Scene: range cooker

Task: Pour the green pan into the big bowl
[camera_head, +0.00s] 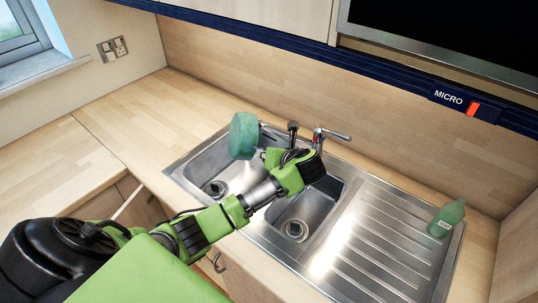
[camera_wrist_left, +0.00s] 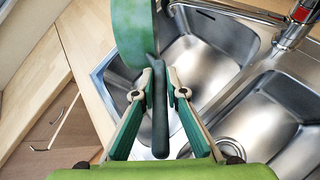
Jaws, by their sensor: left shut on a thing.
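The green pan (camera_head: 243,136) is held above the back of the left sink basin (camera_head: 207,165). It is tipped steeply, its round face nearly upright. Its inside and any contents cannot be made out. In the left wrist view the pan (camera_wrist_left: 131,35) is at upper left, its dark handle (camera_wrist_left: 160,120) running between the fingers. My left gripper (camera_head: 272,158) is shut on this handle; its fingers (camera_wrist_left: 159,82) also show in the left wrist view. The left basin looks larger than the right basin (camera_head: 305,212). No loose bowl is in view. My right gripper is not in view.
A tap (camera_head: 320,137) stands behind the basins, close to my left gripper. A green bottle (camera_head: 446,218) stands at the right end of the ribbed drainer (camera_head: 365,245). The wooden worktop (camera_head: 120,105) at left is clear. A microwave (camera_head: 450,40) hangs above at upper right.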

